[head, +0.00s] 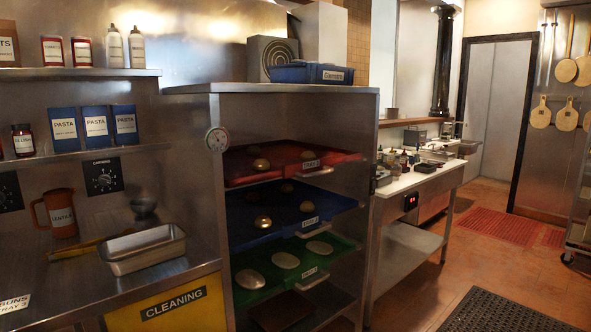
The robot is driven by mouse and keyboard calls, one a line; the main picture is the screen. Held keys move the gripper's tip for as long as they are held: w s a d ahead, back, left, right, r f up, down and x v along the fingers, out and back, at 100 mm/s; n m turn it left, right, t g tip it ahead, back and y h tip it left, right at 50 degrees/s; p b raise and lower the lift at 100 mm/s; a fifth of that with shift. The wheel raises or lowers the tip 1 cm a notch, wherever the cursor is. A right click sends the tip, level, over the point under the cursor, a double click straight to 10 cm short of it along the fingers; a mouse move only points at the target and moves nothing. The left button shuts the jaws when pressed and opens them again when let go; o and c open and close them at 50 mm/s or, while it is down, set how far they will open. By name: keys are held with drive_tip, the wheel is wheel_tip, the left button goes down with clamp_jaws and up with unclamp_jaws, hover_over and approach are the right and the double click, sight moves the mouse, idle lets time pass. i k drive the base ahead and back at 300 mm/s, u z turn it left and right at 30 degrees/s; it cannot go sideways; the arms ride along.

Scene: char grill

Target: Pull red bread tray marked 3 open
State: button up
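The red bread tray (342,157) sits on the top level of an open-fronted steel cabinet (294,88), with a few round buns on it. A small white label (309,165), too small to read surely, and a pale handle (318,172) are at its front edge. A blue tray (338,206) with buns is below it, and a green tray (336,246) with pale oval pieces is lowest. The back of the red tray is in shadow. My gripper is not in view.
A steel counter at left holds a metal pan (143,250) and an orange jug (57,214). A blue bin (306,73) lies on the cabinet top. A steel table (416,183) stands close on the right. Open tiled floor (455,268) and a black mat (505,312) are at right.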

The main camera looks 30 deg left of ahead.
sight(283, 156)
drive_tip(key=u, duration=0.7)
drive_tip(key=i, duration=0.85)
drive_tip(key=u, duration=1.4)
drive_tip(key=i, duration=0.35)
drive_tip(key=u, duration=0.3)
